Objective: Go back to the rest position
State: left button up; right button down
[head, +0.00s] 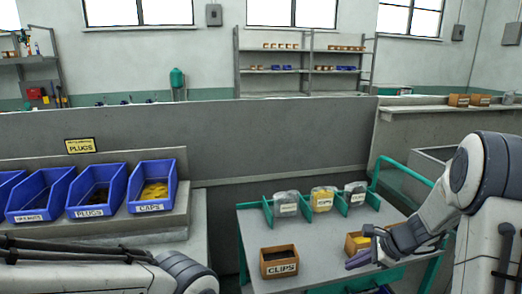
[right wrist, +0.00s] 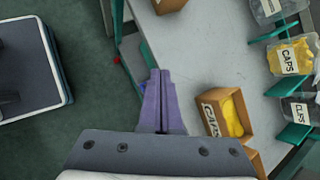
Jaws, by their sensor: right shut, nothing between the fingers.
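My right gripper (head: 357,261) reaches in from the right over the grey cart table (head: 323,232). In the right wrist view its purple fingers (right wrist: 161,88) are together with nothing between them. They show above the table's green edge, apart from the boxes. An open cardboard box with yellow pieces (right wrist: 228,116) lies to the right of the fingers there; in the head view it (head: 354,246) is partly hidden by my right gripper. A box labelled CLIPS (head: 280,262) stands left of the gripper. Only a link of my left arm shows at lower left; its gripper is out of view.
Filled bags (head: 322,199) stand between green dividers at the cart's back. Blue bins (head: 151,187) with labels sit on a ledge at left. A grey partition (head: 270,135) runs behind. Dark floor (right wrist: 80,70) lies left of the cart in the right wrist view.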

jog(key=s+a+r+n+g+p, duration=0.1)
jog(key=s+a+r+n+g, duration=0.15)
jog(key=s+a+n, duration=0.6)
jog(key=s+a+r+n+g, duration=0.2)
jog(key=s+a+r+n, duration=0.3)
jog(key=a, duration=0.7)
jog(key=s+a+n+h, duration=0.1)
jog(key=s+n+h, duration=0.1)
jog(key=s+n, duration=0.5)
jog(key=s+a+r+n+h+p, duration=0.1)
jog(key=s+a+n+h, duration=0.1)
jog(key=s+n, duration=0.6)
jog(key=shift+s+r, duration=0.2)
jog(key=shift+r, duration=0.1)
jog(key=shift+g, duration=0.25)
